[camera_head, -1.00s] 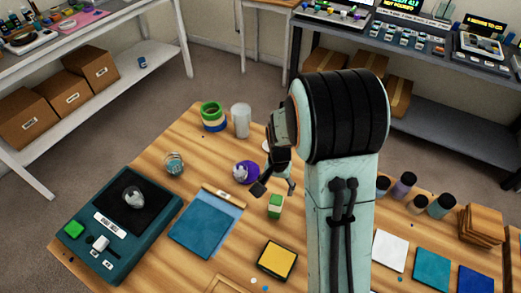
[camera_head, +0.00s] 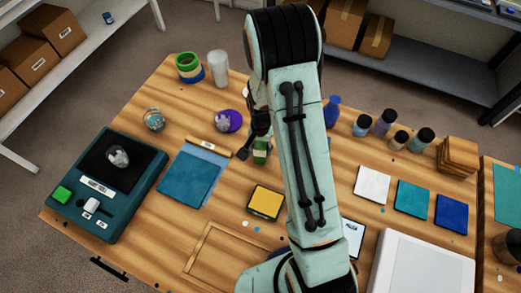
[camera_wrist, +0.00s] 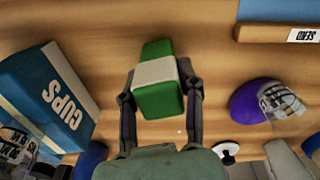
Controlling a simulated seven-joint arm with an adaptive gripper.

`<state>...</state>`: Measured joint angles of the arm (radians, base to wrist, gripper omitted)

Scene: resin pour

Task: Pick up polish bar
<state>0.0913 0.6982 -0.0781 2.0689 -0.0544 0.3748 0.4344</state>
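The polish bar is a small green block with a white band (camera_head: 261,150), resting on the wooden table right of the blue mat. In the wrist view the bar (camera_wrist: 156,105) lies between the two fingers of my gripper (camera_wrist: 160,85). The fingers stand along its left and right sides. In the head view my gripper (camera_head: 256,150) is low at the bar, with the left fingertip visibly apart from it. The gripper looks open. My arm hides part of the table to the right.
The blue mat (camera_head: 187,178) and yellow pad (camera_head: 265,202) lie nearby. A blue CUPS box (camera_wrist: 48,95) is close on the left in the wrist view. Several dark-capped bottles (camera_head: 385,122) stand right of my arm.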

